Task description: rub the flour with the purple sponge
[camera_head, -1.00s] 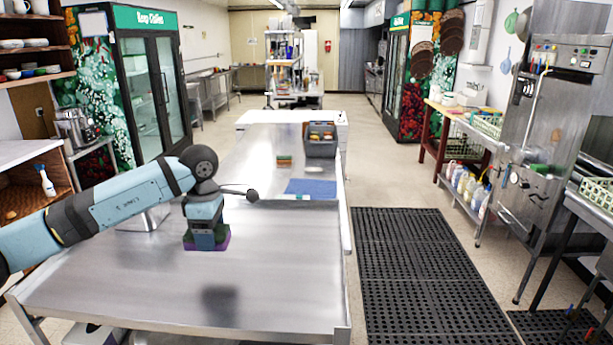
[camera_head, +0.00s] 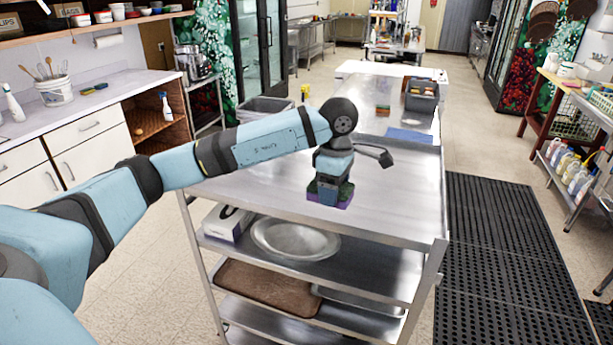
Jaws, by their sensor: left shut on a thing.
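My left gripper (camera_head: 329,188) points down over the steel table and is shut on the purple sponge (camera_head: 345,203). Only the sponge's lower edge shows around the fingers. The sponge is at or very near the tabletop; I cannot tell for sure that it touches. I see no flour on the visible part of the table (camera_head: 395,190); the area behind and under my gripper and arm is hidden. My right gripper is not in view.
A blue cloth (camera_head: 409,135), a small orange-and-green block (camera_head: 383,110) and a grey bin (camera_head: 421,99) lie farther back on the table. Shelves below hold a round metal dish (camera_head: 295,241) and a brown tray (camera_head: 267,290). The table's near right is clear.

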